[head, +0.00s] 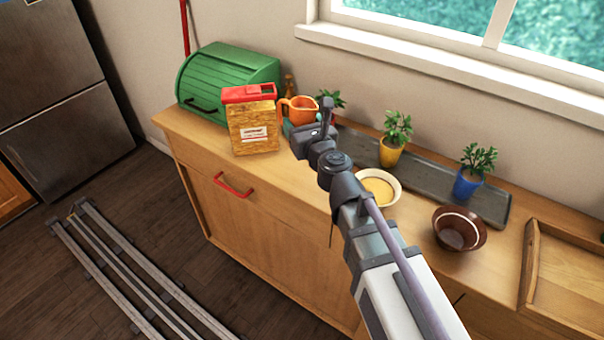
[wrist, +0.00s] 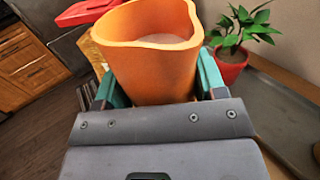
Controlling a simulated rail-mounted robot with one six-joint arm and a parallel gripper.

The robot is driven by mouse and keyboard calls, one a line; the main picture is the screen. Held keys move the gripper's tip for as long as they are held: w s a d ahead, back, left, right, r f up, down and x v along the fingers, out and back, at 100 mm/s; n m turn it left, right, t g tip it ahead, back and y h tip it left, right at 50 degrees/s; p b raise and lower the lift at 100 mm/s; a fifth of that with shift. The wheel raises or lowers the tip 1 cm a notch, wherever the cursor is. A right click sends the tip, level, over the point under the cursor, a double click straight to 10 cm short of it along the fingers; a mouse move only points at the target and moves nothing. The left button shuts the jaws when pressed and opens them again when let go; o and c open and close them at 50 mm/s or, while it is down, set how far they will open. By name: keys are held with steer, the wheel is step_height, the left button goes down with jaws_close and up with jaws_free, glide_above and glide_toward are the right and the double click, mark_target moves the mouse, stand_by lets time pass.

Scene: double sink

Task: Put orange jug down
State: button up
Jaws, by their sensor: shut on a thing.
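The orange jug (head: 301,109) shows at the back of the wooden counter in the head view, partly hidden behind my gripper. In the wrist view the orange jug (wrist: 150,55) is upright and fills the middle, with something pale inside it. My gripper (wrist: 155,85) is shut on the jug, one teal finger on each side of its body. In the head view my gripper (head: 287,127) is mostly hidden by my wrist. The jug's base is hidden, so I cannot tell whether it touches the counter.
A wood-patterned box with a red top (head: 253,128) stands just left of the jug, before a green bread bin (head: 222,77). A grey tray (head: 430,172) with potted plants lies to the right. A cream bowl (head: 393,199) and a brown bowl (head: 459,229) stand nearer the front.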

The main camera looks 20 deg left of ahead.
step_height(320, 180, down, 10)
steer(key=b, duration=0.9)
steer(key=shift+b, duration=0.35)
steer(key=shift+r+p, duration=0.25)
steer(key=shift+p, duration=0.05)
steer(key=shift+f, duration=0.25)
steer(key=o, duration=1.2)
steer(key=shift+r, duration=0.1)
